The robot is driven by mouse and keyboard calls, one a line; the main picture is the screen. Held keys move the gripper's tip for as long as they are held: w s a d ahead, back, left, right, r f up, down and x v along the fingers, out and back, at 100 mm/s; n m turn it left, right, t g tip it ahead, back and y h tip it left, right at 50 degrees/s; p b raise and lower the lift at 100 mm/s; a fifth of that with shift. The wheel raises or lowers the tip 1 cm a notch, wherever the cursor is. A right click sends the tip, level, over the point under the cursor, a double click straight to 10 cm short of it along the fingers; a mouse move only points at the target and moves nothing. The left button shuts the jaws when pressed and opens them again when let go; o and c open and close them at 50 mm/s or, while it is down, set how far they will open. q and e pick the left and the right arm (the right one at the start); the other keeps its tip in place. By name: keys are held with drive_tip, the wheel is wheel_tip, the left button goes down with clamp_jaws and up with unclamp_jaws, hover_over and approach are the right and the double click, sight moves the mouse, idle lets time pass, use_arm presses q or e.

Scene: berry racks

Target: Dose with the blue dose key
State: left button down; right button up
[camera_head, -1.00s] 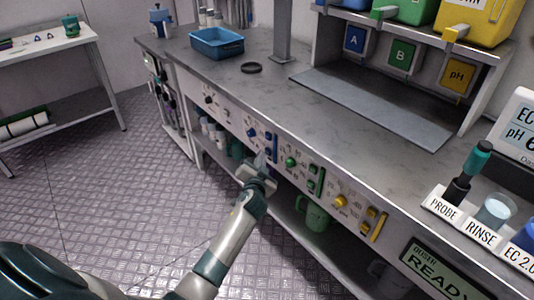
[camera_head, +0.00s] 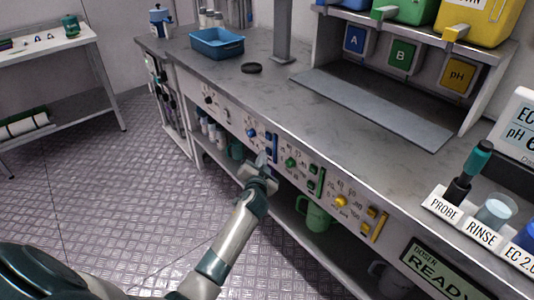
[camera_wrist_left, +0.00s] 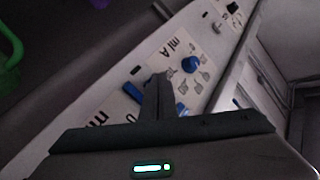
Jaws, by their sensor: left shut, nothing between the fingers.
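The blue dose key on the front panel shows as a small blue block (camera_head: 270,142), right of the round blue knob (camera_head: 251,132). In the left wrist view the blue knob (camera_wrist_left: 191,63) is beyond the fingers, and a blue key (camera_wrist_left: 134,92) is left of them. A further blue part (camera_wrist_left: 182,110) is partly hidden behind the fingers. My left gripper (camera_head: 262,160) is shut and empty, just in front of the panel, below the blue controls. Its fingers also show in the left wrist view (camera_wrist_left: 158,90). I cannot tell whether they touch the panel. My right gripper is not in view.
Green (camera_head: 291,162) and yellow (camera_head: 341,201) knobs with their own keys sit further right on the panel. A green mug (camera_head: 317,215) stands on the shelf below. A blue tray (camera_head: 217,43) and a black ring (camera_head: 251,68) are on the counter.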

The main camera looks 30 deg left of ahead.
use_arm(q)
drive_tip(key=shift+w, duration=0.15)
idle(0.5)
drive_tip(key=shift+s+a+p, duration=0.25)
drive_tip(key=shift+s+p, duration=0.1)
drive_tip(key=shift+s, duration=0.5)
drive_tip(key=s, duration=0.1)
drive_tip(key=s+a+p, duration=0.1)
drive_tip(key=s, duration=0.1)
drive_tip(key=s+a, duration=0.1)
drive_tip(key=shift+s+p, duration=0.3)
drive_tip(key=shift+p, duration=0.1)
idle(0.8)
